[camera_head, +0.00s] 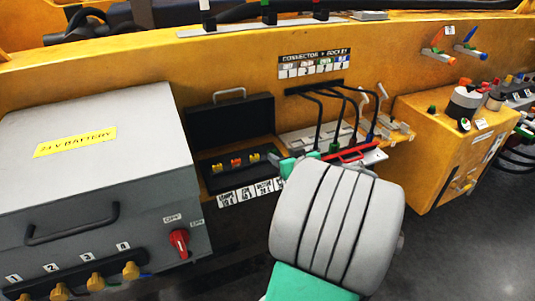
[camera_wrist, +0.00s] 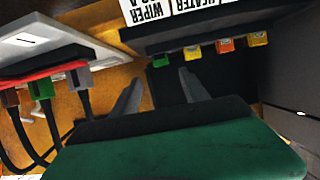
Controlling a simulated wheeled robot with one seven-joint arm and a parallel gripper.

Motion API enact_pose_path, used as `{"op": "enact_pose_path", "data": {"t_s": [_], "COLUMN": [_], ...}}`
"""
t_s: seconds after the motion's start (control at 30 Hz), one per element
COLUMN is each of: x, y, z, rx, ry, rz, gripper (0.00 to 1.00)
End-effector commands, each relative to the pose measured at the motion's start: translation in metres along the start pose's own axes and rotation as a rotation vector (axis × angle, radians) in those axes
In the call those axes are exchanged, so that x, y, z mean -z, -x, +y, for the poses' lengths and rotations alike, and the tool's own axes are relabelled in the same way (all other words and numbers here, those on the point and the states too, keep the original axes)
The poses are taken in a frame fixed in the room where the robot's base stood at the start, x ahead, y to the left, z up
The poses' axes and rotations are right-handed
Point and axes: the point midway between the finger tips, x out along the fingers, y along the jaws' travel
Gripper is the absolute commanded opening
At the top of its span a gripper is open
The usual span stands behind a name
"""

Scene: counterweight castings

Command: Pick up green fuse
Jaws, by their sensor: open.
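The green fuse (camera_wrist: 160,61) shows in the wrist view at the end of a row on the dark fuse box (camera_wrist: 215,25). In the head view my wrist covers the right end of the fuse box (camera_head: 212,180), and the green fuse cannot be made out.
Right of the fuse box, a connector panel (camera_head: 375,157) has a red bar (camera_head: 356,152) and several hanging black cables (camera_head: 317,122). The fuse box's lid (camera_head: 230,122) stands open behind. A grey battery box (camera_head: 90,150) is at left, a yellow cabinet (camera_head: 440,150) at right.

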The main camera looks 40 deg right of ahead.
Motion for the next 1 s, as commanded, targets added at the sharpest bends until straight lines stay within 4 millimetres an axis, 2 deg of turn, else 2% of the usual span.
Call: {"op": "enact_pose_path", "data": {"t_s": [0.3, 0.4, 0.6, 1.0], "x": [-0.002, -0.003, -0.003, -0.003], "y": [-0.053, -0.06, -0.06, -0.06], "z": [-0.005, -0.005, -0.004, -0.004], "rx": [0.006, 0.005, 0.003, 0.003], "ry": [0.001, 0.001, 0.001, 0.001], "rz": [-0.004, -0.004, -0.003, -0.004], "gripper": [0.53, 0.53, 0.52, 0.19]}}
